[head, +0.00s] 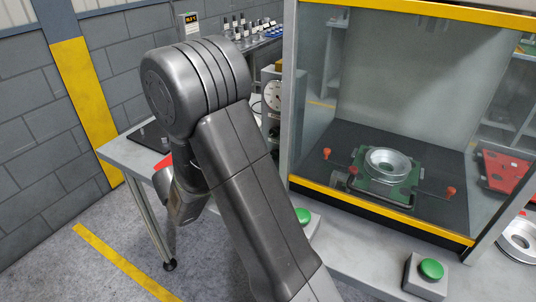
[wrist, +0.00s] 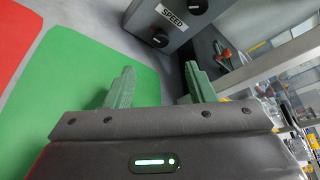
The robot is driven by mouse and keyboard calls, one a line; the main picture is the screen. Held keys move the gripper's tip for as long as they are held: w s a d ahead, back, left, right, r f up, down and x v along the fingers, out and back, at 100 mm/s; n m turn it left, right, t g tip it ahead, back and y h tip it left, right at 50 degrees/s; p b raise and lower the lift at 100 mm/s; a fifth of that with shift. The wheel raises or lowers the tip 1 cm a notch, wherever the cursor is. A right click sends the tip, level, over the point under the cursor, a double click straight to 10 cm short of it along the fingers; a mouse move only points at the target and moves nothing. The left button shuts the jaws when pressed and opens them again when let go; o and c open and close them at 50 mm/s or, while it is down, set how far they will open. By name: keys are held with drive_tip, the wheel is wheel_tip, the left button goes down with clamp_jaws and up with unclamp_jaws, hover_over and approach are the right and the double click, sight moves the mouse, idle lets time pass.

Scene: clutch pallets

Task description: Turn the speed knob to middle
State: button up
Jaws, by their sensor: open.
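In the wrist view a grey control box stands at the top, with a white label reading SPEED (wrist: 173,16). One black knob (wrist: 160,40) sits below the label and another black knob (wrist: 196,6) sits above and to its right. I cannot tell which one the label belongs to, nor their exact settings. My gripper (wrist: 158,73) is open and empty, its two green fingers apart and pointing toward the box. The lower knob lies beyond the gap between the fingers, not touched. In the head view my arm hides the fingers and the knobs.
Green (wrist: 85,65) and red (wrist: 18,40) flat areas lie left in the wrist view. In the head view a round gauge (head: 273,96) stands behind my arm. A glass-sided enclosure with a yellow sill (head: 380,210) and green buttons (head: 431,269) are at right.

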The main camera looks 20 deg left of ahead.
sight(272, 155)
drive_tip(key=x, duration=1.1)
drive_tip(key=shift+w+d+f, duration=0.1)
drive_tip(key=shift+w, duration=0.25)
drive_tip(key=c, duration=1)
